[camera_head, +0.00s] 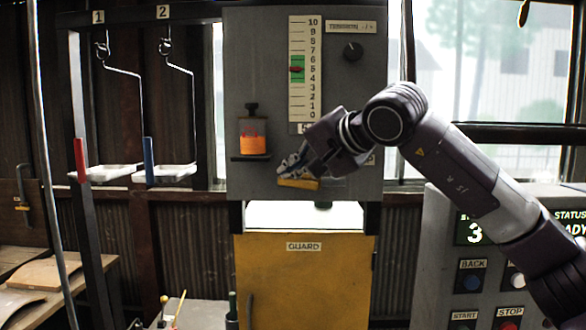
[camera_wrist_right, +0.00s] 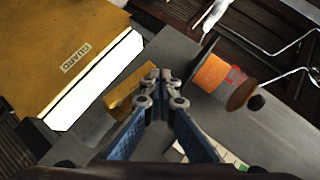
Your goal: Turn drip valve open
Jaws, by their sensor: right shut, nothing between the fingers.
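My right gripper (camera_head: 290,168) is shut and empty in front of the grey machine panel (camera_head: 262,60). It also shows in the right wrist view (camera_wrist_right: 160,80), its fingertips together. A short yellow bar (camera_head: 298,184) is on the panel just below the fingertips; in the wrist view the bar (camera_wrist_right: 128,92) is beside them, and I cannot tell if they touch. To the left is an oil jar (camera_head: 252,145) with orange contents and a black knob (camera_head: 251,107) on top. The jar (camera_wrist_right: 212,75) lies beyond the fingertips in the wrist view. No part is labelled as the drip valve. My left gripper is not in view.
A yellow guard door (camera_head: 305,285) is below the panel. A scale (camera_head: 299,70) and a tension knob (camera_head: 353,52) are above. Hangers with white trays (camera_head: 105,172) hang at the left. A button console (camera_head: 440,235) stands at the right, behind my right arm.

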